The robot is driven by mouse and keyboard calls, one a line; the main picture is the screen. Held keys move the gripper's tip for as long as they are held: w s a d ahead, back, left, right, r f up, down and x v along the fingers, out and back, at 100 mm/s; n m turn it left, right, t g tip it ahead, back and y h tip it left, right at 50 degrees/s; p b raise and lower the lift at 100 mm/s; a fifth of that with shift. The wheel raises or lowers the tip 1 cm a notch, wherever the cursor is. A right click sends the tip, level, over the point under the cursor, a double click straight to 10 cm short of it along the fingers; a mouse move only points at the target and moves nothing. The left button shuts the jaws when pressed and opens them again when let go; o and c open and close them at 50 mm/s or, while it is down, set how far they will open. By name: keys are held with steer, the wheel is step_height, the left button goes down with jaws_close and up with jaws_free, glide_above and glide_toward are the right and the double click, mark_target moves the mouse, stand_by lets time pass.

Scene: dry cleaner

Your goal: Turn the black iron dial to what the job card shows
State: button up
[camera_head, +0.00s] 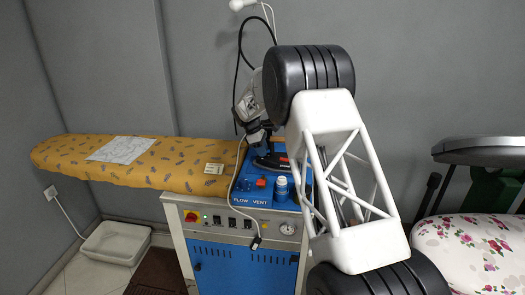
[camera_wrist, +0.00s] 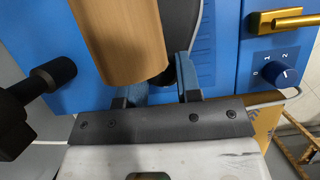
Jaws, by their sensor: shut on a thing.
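My gripper (camera_head: 258,136) reaches down over the iron (camera_head: 270,162), which rests on the blue top of the steam unit. In the wrist view, my gripper's two blue-grey fingers (camera_wrist: 162,92) straddle the end of the brown wooden handle (camera_wrist: 120,42). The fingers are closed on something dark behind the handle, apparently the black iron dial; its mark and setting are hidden. A small cream card (camera_head: 214,168), likely the job card, lies at the right end of the ironing board; its writing is too small to read.
The yellow ironing board (camera_head: 180,175) extends left, with a white sheet (camera_head: 121,149) on it. The wrist view shows a blue dial (camera_wrist: 284,75) marked 0, 1, 2, a brass lever (camera_wrist: 288,20) and a black knob (camera_wrist: 52,75).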

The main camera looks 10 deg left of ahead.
steer(key=shift+m+g, duration=0.6)
steer(key=shift+m, duration=1)
steer(key=shift+r, duration=0.1)
steer(key=o, duration=0.9)
steer(key=v, duration=0.7)
steer(key=shift+r, duration=0.35)
steer(key=shift+w+a, duration=0.15)
